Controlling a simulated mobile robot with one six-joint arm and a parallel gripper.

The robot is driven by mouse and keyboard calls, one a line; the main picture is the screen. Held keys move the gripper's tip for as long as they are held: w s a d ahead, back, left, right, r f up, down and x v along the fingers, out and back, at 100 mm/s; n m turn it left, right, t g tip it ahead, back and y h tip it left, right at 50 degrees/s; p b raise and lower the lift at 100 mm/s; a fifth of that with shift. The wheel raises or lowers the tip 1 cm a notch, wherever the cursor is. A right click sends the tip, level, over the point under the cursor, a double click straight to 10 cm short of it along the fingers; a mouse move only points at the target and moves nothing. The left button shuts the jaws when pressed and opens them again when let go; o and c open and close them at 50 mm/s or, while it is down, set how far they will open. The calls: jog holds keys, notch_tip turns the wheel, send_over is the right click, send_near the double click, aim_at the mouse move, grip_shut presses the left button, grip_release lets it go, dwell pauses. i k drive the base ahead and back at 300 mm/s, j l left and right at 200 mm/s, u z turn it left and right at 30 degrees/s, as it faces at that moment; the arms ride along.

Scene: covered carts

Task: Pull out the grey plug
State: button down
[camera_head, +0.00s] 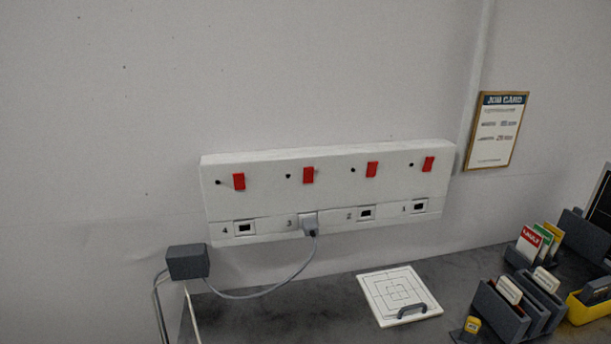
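The grey plug (311,227) sits in the socket labelled 3 on the white wall panel (330,157). Its grey cable (262,295) hangs from it in a loop down to the left, toward a dark grey box (188,262). The sockets labelled 4 (244,228), 2 (367,213) and 1 (420,206) are empty. A red switch is above each socket; the one above socket 3 (308,175) is in view. My gripper is not in view.
The dark worktop (300,318) lies below the panel. A white square board (394,290) with a dark handle (412,310) lies on it. Card holders (520,308) and a yellow bin (590,308) stand at right. A job card (497,130) hangs on the wall.

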aim_at(311, 227)
jog(key=j+u, duration=0.4)
jog(key=i+j+u, duration=0.2)
jog(key=j+u, duration=0.2)
jog(key=j, duration=0.1)
